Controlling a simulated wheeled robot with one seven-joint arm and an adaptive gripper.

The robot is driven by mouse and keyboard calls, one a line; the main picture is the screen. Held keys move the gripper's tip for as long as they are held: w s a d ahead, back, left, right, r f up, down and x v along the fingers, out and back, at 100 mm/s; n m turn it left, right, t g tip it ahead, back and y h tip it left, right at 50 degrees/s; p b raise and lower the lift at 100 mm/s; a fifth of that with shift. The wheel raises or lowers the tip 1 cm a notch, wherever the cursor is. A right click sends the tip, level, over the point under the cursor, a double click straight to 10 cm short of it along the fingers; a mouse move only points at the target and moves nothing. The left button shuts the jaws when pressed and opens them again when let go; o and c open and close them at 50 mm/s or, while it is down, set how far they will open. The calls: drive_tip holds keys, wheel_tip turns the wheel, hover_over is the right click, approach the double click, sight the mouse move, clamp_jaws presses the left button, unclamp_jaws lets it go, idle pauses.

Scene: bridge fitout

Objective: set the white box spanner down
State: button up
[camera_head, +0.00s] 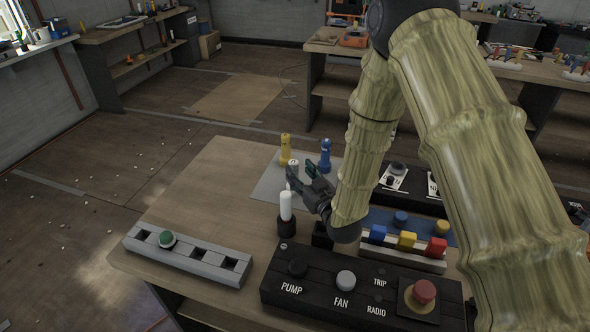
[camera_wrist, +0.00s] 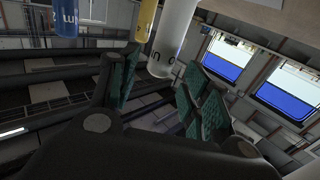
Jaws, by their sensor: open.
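The white box spanner (camera_head: 286,205) stands upright, its foot in a small black holder (camera_head: 286,226) on the wooden table. A white end shows above it at my fingertips; it looks like the same piece, partly hidden by a finger. My gripper (camera_head: 304,177) is open around its upper part. In the wrist view the white spanner (camera_wrist: 174,38) comes down from the top edge between the green-padded fingers (camera_wrist: 160,92); I cannot tell whether they touch it. A yellow spanner (camera_head: 285,149) and a blue one (camera_head: 325,156) stand on a grey mat behind.
A black panel with PUMP, FAN, TRIP and RADIO controls (camera_head: 345,300) fills the near right of the table. A grey strip with a green button (camera_head: 190,255) lies at left. Blue, yellow and red blocks (camera_head: 407,241) are right of my gripper. Bare tabletop (camera_head: 205,190) is left of the mat.

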drive_tip(key=shift+v, duration=1.45)
